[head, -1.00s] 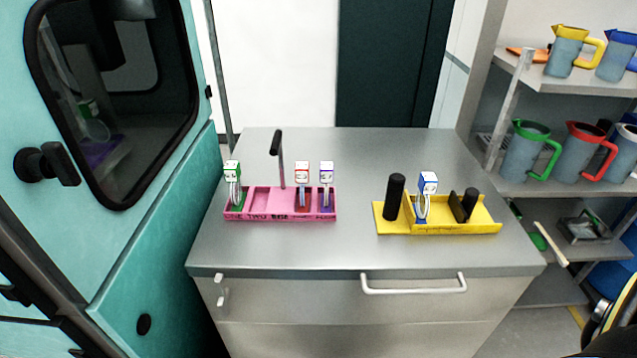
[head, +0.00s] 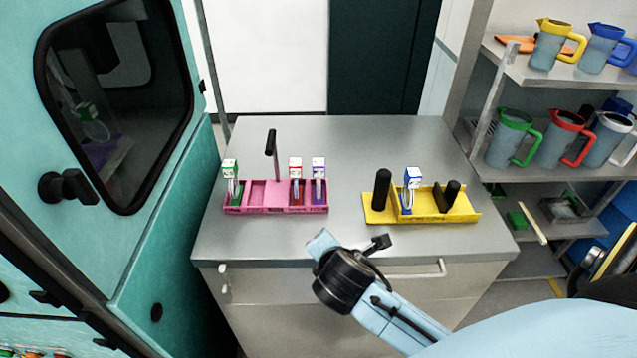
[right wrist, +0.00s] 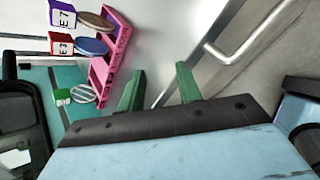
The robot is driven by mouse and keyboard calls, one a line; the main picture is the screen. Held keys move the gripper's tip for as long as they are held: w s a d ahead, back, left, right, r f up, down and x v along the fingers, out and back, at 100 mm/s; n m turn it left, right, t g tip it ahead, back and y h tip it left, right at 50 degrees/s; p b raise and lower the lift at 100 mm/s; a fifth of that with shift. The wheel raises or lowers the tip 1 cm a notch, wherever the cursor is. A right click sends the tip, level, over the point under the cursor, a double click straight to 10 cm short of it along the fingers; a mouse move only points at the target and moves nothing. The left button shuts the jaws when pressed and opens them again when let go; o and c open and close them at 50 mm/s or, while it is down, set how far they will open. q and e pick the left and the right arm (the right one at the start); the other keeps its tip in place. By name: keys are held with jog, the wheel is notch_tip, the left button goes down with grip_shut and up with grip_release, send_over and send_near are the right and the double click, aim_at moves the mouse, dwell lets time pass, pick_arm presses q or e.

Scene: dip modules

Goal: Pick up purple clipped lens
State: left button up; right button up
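The purple clipped lens (head: 319,191) stands upright in the right end slot of the pink tray (head: 255,211), with a white and purple cube on top. In the right wrist view this lens (right wrist: 97,20) is at the upper left, beside the pink tray (right wrist: 122,32). My right gripper (head: 322,243) is over the front edge of the counter, in front of the tray and apart from it. Its green fingers are spread and empty in the right wrist view (right wrist: 160,82); they are not clear in the head view. My left gripper is out of view.
Red (head: 296,189) and green (head: 234,189) clipped lenses share the pink tray, which has a tall black-topped handle. A yellow tray (head: 380,215) with a blue clipped lens (head: 408,196) stands to the right. The counter (head: 345,150) is clear behind the trays.

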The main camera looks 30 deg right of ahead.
aim_at(319, 182)
jog(key=w+r+n+t, duration=0.1)
jog(key=w+n, duration=0.1)
jog(key=w+r+n+h, duration=0.1)
jog(key=w+n, duration=0.1)
jog(key=n, duration=0.1)
jog(key=w+d+r+n+t+h, duration=0.1)
jog(key=w+r+n, duration=0.1)
jog(key=n, duration=0.1)
jog(key=shift+w+d+t, duration=0.1)
jog(key=shift+w+t, duration=0.2)
jog(key=shift+w+r+n, duration=0.2)
jog(key=shift+w+n, duration=0.15)
jog(key=shift+n, duration=0.25)
jog(key=shift+w+d+r+t, duration=0.1)
jog(key=shift+w+d+t, duration=0.05)
jog(key=shift+w+t, duration=0.2)
jog(key=shift+n, duration=0.3)
jog(key=x, duration=0.7)
jog(key=shift+s, duration=0.1)
jog(key=shift+d+r+x, duration=0.1)
jog(key=shift+x, duration=0.9)
jog(key=shift+d+r+x, duration=0.1)
jog(key=shift+x, duration=0.9)
jog(key=shift+d+r+x, duration=0.1)
jog(key=shift+r+x, duration=0.05)
jog(key=shift+x, duration=0.9)
jog(key=shift+s, duration=0.1)
grip_shut()
